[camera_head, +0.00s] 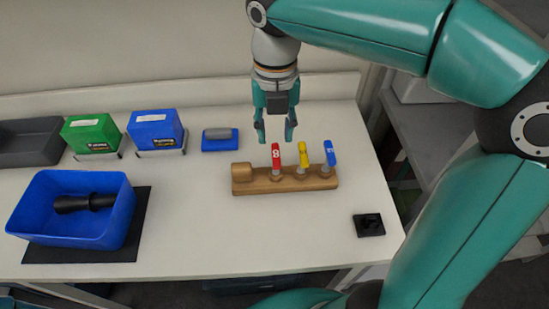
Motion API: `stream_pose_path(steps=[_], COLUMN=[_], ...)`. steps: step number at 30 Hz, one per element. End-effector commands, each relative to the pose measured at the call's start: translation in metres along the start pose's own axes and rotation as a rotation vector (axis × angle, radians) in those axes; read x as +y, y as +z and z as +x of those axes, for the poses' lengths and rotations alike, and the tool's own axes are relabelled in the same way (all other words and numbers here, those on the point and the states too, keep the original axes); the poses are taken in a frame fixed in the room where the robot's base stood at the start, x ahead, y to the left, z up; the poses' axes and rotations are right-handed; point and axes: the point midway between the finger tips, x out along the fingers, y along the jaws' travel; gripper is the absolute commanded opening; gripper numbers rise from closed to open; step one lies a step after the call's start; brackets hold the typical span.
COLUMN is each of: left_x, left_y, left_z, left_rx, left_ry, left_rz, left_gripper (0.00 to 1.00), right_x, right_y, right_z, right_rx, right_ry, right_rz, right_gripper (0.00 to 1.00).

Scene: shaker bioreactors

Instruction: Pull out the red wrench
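The red wrench (276,156) stands upright in a wooden holder (255,187) on the white table, with a white mark on its head. A yellow wrench (303,156) and a blue wrench (329,153) stand to its right in the same holder. My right gripper (275,138) points down just above and behind the red wrench. Its two fingers are apart with nothing between them, and it appears not to touch the wrench. The lower part of the red wrench is hidden in the holder. My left gripper is not in view.
A blue bin (75,238) with a black tool (85,203) sits on a black mat at left. Green (91,133) and blue (155,130) boxes, a grey tray (28,142) and a blue block (220,145) line the back. A black piece (369,225) lies right. The front middle is clear.

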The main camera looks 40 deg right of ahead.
Motion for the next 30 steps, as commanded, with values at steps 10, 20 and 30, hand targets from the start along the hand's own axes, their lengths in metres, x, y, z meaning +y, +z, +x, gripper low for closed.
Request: stream_pose_path(steps=[10, 20, 30], left_x=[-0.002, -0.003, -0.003], left_y=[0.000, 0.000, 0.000], left_z=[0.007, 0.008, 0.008], left_rx=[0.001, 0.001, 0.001], left_ry=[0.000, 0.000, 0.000], left_rz=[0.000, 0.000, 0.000], left_gripper=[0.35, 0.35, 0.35], right_x=[-0.002, -0.002, -0.002], right_y=[-0.001, 0.000, 0.000], right_z=[0.068, 0.097, 0.098], right_rx=[0.004, 0.002, 0.000], right_ry=[-0.002, -0.001, 0.001], right_rz=[0.004, 0.004, 0.005], right_gripper=[0.38, 0.38, 0.29])
